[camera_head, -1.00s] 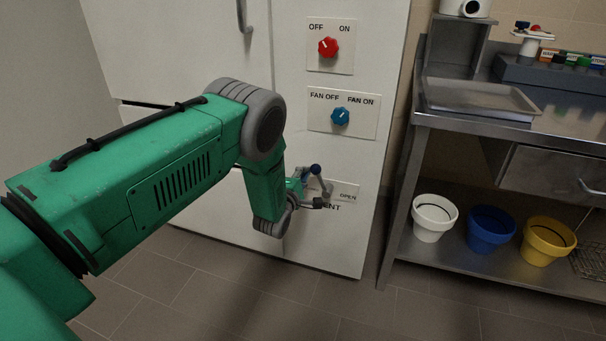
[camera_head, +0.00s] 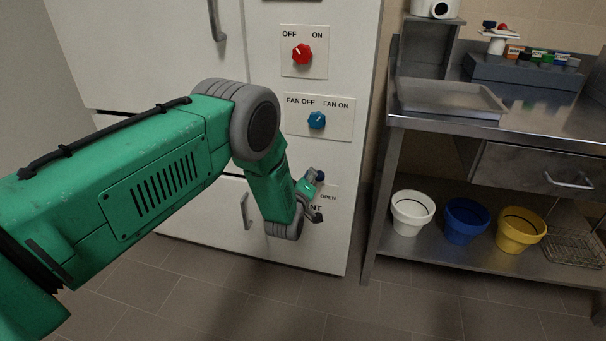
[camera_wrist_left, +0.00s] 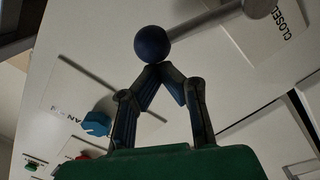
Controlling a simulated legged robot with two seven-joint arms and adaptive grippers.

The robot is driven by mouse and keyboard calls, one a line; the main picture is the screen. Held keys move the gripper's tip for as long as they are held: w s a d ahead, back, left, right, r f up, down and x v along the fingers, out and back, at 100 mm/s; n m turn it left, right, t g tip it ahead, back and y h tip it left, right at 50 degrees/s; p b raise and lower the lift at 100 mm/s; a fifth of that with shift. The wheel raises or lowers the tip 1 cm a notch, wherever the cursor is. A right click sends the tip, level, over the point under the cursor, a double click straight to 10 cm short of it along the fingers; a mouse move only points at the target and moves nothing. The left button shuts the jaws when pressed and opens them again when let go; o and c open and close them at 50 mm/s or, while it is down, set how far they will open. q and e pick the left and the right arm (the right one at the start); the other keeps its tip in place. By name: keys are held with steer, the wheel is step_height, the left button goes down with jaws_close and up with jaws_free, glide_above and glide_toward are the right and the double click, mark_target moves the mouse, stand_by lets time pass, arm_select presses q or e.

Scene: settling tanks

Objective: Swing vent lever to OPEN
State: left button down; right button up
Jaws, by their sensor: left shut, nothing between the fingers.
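In the left wrist view the ball (camera_wrist_left: 152,44) sits on a grey shaft (camera_wrist_left: 215,22) that runs to the right, near the CLOSED label (camera_wrist_left: 290,18). My left gripper (camera_head: 313,200) is at the lever, shut and empty. In the left wrist view its fingertips (camera_wrist_left: 160,70) meet just below the ball; I cannot tell whether they touch it. My wrist hides most of the lever shaft in the head view. My right gripper is out of view.
Above the lever are a blue fan knob (camera_head: 317,120) and a red knob (camera_head: 302,54). A steel bench (camera_head: 450,121) stands at right, with white (camera_head: 412,212), blue (camera_head: 466,221) and yellow (camera_head: 521,230) pots on its shelf. The floor in front is clear.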

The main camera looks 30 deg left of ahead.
arm_select(q)
steer(key=shift+w+d+f, duration=0.15)
steer(key=shift+d, duration=0.55)
